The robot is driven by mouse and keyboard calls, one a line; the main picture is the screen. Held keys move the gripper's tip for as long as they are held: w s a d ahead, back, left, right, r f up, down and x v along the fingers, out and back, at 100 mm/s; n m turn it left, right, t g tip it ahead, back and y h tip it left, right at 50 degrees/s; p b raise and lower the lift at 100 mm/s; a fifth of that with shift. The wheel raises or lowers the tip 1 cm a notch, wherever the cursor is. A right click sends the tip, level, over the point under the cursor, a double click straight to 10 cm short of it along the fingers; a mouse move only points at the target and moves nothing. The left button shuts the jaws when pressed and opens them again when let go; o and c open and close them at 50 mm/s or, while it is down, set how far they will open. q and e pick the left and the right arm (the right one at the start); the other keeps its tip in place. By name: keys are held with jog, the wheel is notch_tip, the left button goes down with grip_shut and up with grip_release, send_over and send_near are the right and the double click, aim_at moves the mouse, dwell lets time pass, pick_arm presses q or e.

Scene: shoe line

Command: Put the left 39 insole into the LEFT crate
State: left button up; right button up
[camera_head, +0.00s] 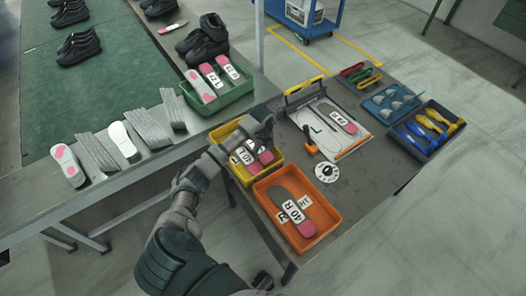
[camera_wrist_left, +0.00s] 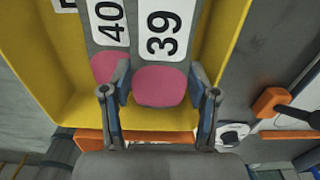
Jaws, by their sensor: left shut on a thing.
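The 39 insole (camera_wrist_left: 162,50), grey with a white label and pink heel, is between the fingers of my left gripper (camera_wrist_left: 160,98), which is shut on it. The yellow crate (camera_wrist_left: 235,45) surrounds it in the wrist view. A 40 insole (camera_wrist_left: 108,45) lies beside it. In the head view my left gripper (camera_head: 262,130) is over the yellow crate (camera_head: 237,176), partly hiding its insoles. I cannot tell whether the held insole touches the crate floor. The orange crate (camera_head: 262,204) holds a 40 R insole (camera_head: 297,211). My right gripper does not show clearly.
A green crate (camera_head: 238,93) with labelled insoles stands behind the yellow one. A board marked L (camera_head: 318,129) carries another insole (camera_head: 338,118). A white dial (camera_head: 326,173) lies nearby. Trays of coloured items (camera_head: 428,128) sit right.

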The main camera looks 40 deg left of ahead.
pick_arm(q)
jog(key=shift+a+f, duration=0.1)
jog(key=shift+f, duration=0.55)
jog(key=o, duration=0.8)
jog(key=shift+c, duration=0.2)
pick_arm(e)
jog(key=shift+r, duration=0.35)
pick_arm(q)
jog(key=shift+r, duration=0.15)
notch_tip(320, 180, up, 13)
jog(key=p, duration=0.1)
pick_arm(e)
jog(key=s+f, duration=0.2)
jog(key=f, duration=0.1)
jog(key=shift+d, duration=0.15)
